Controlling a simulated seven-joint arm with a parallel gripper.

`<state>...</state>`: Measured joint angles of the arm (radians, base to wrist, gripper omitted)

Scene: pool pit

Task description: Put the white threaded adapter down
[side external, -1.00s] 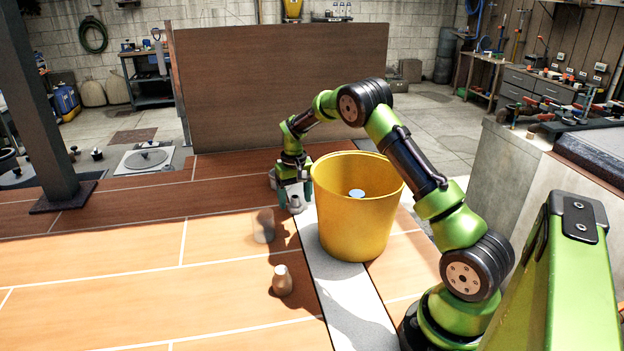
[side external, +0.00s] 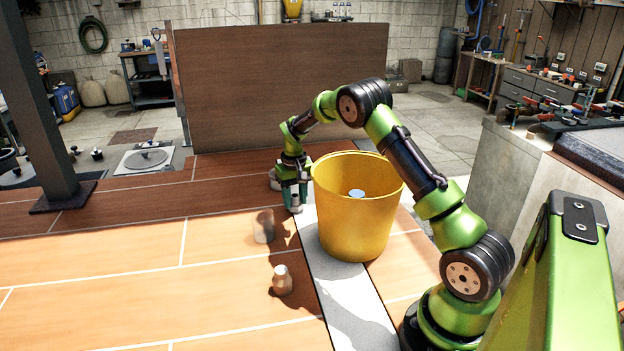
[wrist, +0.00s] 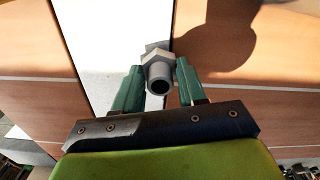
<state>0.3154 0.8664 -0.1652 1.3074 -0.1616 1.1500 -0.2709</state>
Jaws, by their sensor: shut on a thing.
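The white threaded adapter (wrist: 159,73) shows in the wrist view as a pale grey-white fitting with a hex collar and a round open end turned to the camera. My gripper (wrist: 157,66) is shut on it, with a green finger on each side of the collar. In the side view my gripper (side external: 293,201) points down, low over the pale strip, just left of the yellow bucket. The adapter is mostly hidden by the fingers there. I cannot tell whether it touches the surface.
The tall yellow bucket (side external: 349,226) stands close right of my gripper, with a pale round thing inside. The wood-coloured floor to the left is mostly clear.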

